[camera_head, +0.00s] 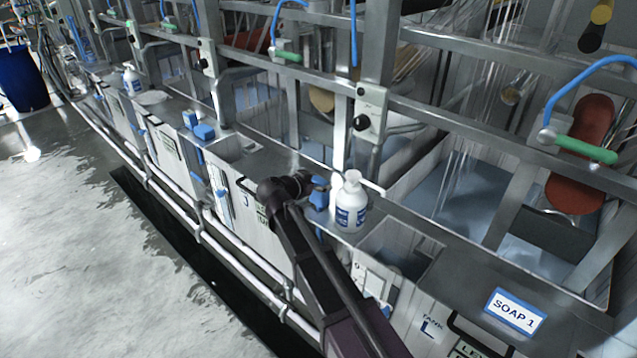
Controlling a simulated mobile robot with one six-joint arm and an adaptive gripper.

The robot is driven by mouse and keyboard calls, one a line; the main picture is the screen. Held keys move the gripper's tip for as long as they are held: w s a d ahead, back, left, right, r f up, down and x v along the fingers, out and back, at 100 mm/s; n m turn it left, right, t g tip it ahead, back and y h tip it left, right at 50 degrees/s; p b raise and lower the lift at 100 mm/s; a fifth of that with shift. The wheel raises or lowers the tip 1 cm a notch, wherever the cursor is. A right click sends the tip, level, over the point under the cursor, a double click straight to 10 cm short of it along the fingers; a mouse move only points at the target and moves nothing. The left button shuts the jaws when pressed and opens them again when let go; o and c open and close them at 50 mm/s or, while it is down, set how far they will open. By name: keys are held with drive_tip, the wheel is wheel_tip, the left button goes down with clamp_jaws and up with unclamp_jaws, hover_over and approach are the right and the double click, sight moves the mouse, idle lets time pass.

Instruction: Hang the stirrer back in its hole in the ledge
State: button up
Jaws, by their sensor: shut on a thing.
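My gripper (300,184) is a small dark shape at the end of my arm, over the steel ledge (277,158) in the middle of the view. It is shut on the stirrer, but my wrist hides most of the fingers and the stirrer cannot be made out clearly. A slim white piece just right of the gripper, next to the bottle, is too small to identify. The hole in the ledge cannot be picked out.
A white pump bottle (351,205) with a blue label stands close right of my gripper, beside a blue fitting (319,196). An open tank (400,245) and the SOAP 1 sign (514,311) are further right. Steel rails (440,125) run behind; white pipes (240,263) run along the front.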

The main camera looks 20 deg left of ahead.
drive_tip(key=shift+f, duration=0.1)
drive_tip(key=o, duration=1)
